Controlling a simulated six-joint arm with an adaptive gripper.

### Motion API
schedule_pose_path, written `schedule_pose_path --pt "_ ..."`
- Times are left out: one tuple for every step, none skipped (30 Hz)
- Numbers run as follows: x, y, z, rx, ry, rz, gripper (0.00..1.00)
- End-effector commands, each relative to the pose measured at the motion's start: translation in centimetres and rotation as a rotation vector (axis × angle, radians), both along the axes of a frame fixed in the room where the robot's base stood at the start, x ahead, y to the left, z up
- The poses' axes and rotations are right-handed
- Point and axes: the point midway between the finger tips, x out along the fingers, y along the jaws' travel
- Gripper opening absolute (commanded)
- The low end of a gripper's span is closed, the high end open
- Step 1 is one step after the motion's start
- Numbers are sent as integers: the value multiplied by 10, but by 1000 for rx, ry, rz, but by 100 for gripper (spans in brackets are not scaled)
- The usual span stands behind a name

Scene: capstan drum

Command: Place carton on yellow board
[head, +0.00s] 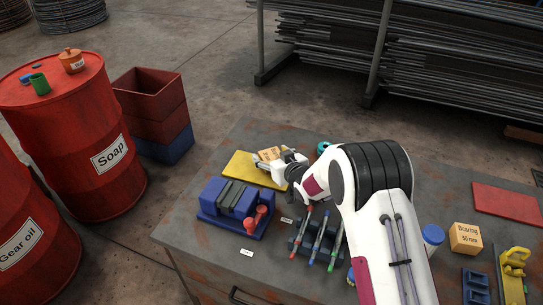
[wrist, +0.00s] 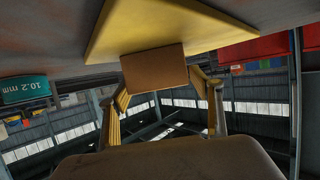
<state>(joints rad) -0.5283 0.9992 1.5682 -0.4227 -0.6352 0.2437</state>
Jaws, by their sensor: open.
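The small tan carton (head: 268,154) is at the right part of the yellow board (head: 242,168) and appears to rest on it. In the wrist view the carton (wrist: 155,68) shows a plain brown face against the yellow board (wrist: 180,25). My gripper (head: 272,162) is at the carton, with its arm coming in from the right. In the wrist view its fingers (wrist: 160,88) are spread wide, one toward each side of the carton. The gripper hides part of the carton in the head view.
A blue vise (head: 235,205) with red handles stands in front of the board. A rack of screwdrivers (head: 316,238) is to its right. A teal labelled item (wrist: 25,88) is beside the board. A bearing box (head: 466,238) and red board (head: 507,203) are at the right.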

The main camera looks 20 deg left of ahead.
Motion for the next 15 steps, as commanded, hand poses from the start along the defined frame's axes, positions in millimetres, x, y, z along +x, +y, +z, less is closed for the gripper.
schedule_pose_path --pt "-1 -2 1 -1 1 0 65" --pt "-2 -3 1 0 0 0 65" --pt "-3 -4 2 -1 1 0 65" --pt "-5 -5 2 -1 1 0 65" --pt "-6 -6 3 -1 1 0 65" --pt "-7 -8 4 0 1 0 65" --pt "-9 -10 5 -1 2 0 65" --pt "-11 -11 6 0 1 0 65" --pt "-13 -13 8 1 1 0 65" --pt "-14 -15 9 0 1 0 65" --pt "-16 -17 9 -1 2 0 65" --pt "-19 -19 11 -1 2 0 65" --pt "-21 -21 12 -1 2 0 65" --pt "-22 -23 13 -1 1 0 65" --pt "-25 -26 15 -1 1 0 65"
